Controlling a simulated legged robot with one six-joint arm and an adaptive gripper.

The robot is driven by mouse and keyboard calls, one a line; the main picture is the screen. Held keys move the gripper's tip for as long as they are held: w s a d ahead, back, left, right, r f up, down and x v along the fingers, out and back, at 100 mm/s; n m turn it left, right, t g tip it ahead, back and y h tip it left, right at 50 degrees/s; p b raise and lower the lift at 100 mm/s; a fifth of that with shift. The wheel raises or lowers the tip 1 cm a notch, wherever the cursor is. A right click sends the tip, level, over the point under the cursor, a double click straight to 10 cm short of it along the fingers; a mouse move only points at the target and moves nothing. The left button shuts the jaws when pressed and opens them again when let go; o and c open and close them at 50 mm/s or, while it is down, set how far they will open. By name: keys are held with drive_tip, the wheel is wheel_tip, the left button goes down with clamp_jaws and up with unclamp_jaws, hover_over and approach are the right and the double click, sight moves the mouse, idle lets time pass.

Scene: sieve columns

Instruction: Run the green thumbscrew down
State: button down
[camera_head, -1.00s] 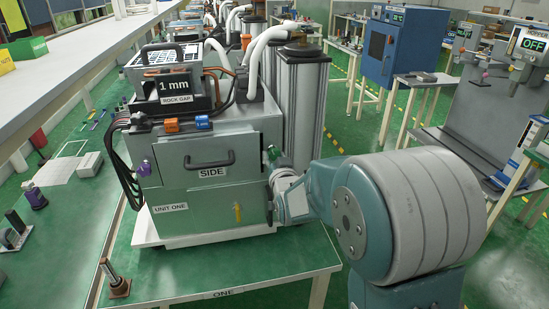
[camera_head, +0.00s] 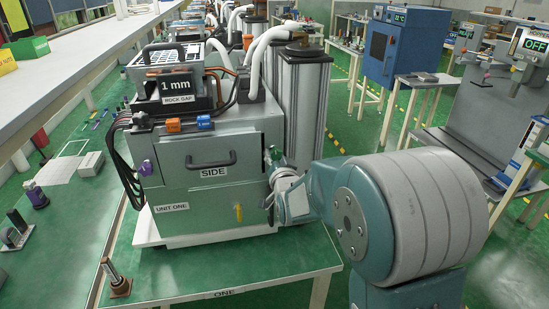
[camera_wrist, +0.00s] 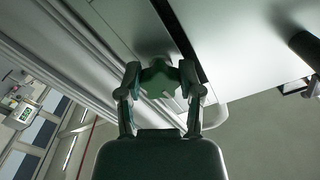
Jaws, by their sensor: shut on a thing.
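The green thumbscrew (camera_wrist: 160,78) sits between the fingertips of my gripper (camera_wrist: 160,82) in the wrist view, against the pale machine face. The fingers are closed on it from both sides. In the head view, a small green part of it (camera_head: 273,155) shows at the right front edge of the unit marked UNIT ONE (camera_head: 180,235), above my wrist. My arm reaches in from the right, and my gripper (camera_head: 275,172) is mostly hidden there. How far the screw is seated cannot be told.
The side panel marked SIDE has a dark handle (camera_head: 211,163) and a yellow latch (camera_head: 238,212). A purple knob (camera_head: 146,167) is on the unit's left. Tall grey columns (camera_head: 302,110) stand behind my wrist.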

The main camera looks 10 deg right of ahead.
drive_tip(key=c, duration=0.5)
unclamp_jaws()
drive_tip(key=shift+c, duration=0.2)
drive_tip(key=s, duration=1.2)
drive_tip(key=shift+f, duration=0.1)
drive_tip(key=s+n+g, duration=0.5)
drive_tip(key=s+g, duration=0.7)
drive_tip(key=s, duration=1.2)
drive_tip(key=shift+d+n, duration=0.15)
drive_tip(key=shift+n, duration=0.15)
